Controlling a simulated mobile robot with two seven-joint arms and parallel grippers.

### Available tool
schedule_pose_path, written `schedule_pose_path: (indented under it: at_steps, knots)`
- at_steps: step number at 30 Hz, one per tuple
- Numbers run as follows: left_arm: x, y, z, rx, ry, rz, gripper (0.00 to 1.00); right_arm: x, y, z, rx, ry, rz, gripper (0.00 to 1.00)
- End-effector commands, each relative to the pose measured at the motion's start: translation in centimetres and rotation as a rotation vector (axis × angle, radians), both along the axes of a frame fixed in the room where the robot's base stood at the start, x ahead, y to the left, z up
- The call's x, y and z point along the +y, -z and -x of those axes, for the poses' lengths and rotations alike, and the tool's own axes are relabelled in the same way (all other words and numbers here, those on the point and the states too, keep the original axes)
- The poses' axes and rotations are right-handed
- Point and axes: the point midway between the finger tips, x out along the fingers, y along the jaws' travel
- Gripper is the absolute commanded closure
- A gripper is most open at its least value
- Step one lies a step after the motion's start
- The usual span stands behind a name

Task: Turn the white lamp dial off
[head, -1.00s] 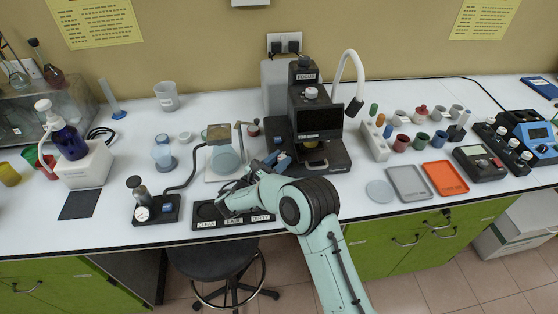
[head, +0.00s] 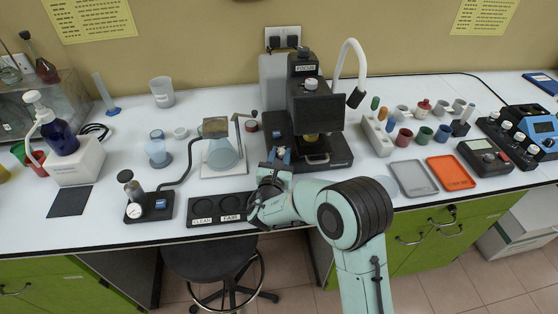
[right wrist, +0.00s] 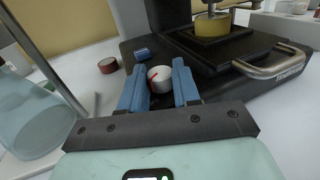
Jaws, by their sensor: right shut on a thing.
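The white lamp dial (right wrist: 160,78), a round knob with a red mark on its face, sits at the front left of the black microscope base (right wrist: 135,48). My right gripper (right wrist: 159,88) has its two blue fingers on either side of the dial and is shut on it. In the head view my right gripper (head: 280,156) reaches the front left of the microscope (head: 311,105), and its fingers largely hide the dial there. My left gripper is not in view.
A blue block (right wrist: 143,54) and a dark red cap (right wrist: 108,65) are near the dial. A glass flask (head: 224,152) stands close on the left. A black tray with round wells (head: 203,207) lies in front. Grey and orange trays (head: 450,173) lie to the right.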

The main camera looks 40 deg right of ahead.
Motion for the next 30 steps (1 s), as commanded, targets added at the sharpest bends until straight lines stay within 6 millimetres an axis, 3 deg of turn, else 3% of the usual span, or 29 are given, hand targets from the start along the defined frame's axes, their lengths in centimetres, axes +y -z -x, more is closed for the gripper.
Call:
schedule_pose_path:
  at_steps: [10,28,29,30]
  knots:
    - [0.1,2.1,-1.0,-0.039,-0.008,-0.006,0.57,-0.2,0.2,0.3,0.0,-0.169,-0.002,0.99]
    - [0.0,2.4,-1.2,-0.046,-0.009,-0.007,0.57,-0.2,0.1,0.2,0.002,-0.209,-0.001,0.99]
    - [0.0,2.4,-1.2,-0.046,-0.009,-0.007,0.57,-0.2,0.1,0.2,0.001,-0.208,0.0,0.59]
    - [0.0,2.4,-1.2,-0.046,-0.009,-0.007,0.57,-0.2,0.1,0.2,0.001,-0.208,0.0,0.46]
